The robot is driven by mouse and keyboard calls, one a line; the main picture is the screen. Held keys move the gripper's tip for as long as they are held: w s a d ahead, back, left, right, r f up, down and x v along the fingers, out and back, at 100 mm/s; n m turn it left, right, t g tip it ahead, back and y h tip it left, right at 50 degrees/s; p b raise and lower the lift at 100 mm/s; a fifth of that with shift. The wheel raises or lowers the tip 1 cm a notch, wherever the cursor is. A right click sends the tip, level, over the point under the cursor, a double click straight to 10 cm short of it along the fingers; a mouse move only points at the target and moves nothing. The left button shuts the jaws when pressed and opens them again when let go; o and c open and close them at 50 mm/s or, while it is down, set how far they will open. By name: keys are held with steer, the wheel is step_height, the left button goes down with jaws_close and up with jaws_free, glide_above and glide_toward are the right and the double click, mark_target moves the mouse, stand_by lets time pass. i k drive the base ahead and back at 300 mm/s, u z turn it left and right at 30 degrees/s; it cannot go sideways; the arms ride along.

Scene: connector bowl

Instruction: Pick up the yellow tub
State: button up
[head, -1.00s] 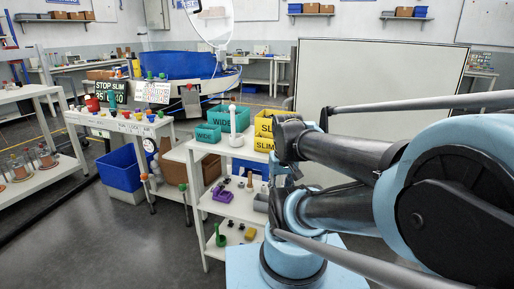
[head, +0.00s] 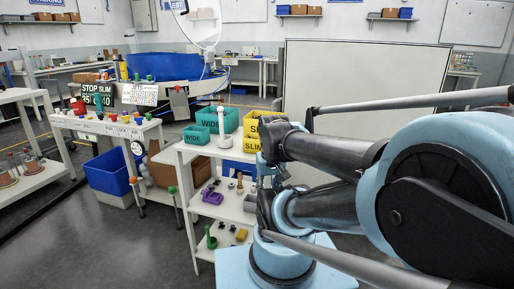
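Two yellow tubs stand at the right end of the white shelf unit's top: a rear one (head: 250,125) and a front one (head: 252,146) marked SLIM. My arm's dark wrist covers the right side of both. My gripper (head: 268,176) hangs below the wrist, just right of the front tub in the picture. It is small and partly hidden by my arm, so I cannot tell its finger opening or whether it touches a tub.
Teal tubs marked WIDE (head: 215,121) and a white post (head: 221,125) stand left of the yellow tubs. Lower shelves hold a purple part (head: 212,197) and small connectors. A whiteboard (head: 365,85) stands behind. Grey floor (head: 120,245) is open at front left.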

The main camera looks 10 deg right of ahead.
mark_target(252, 143)
steer(key=u, duration=2.1)
steer(key=k, duration=1.3)
steer(key=z, duration=1.85)
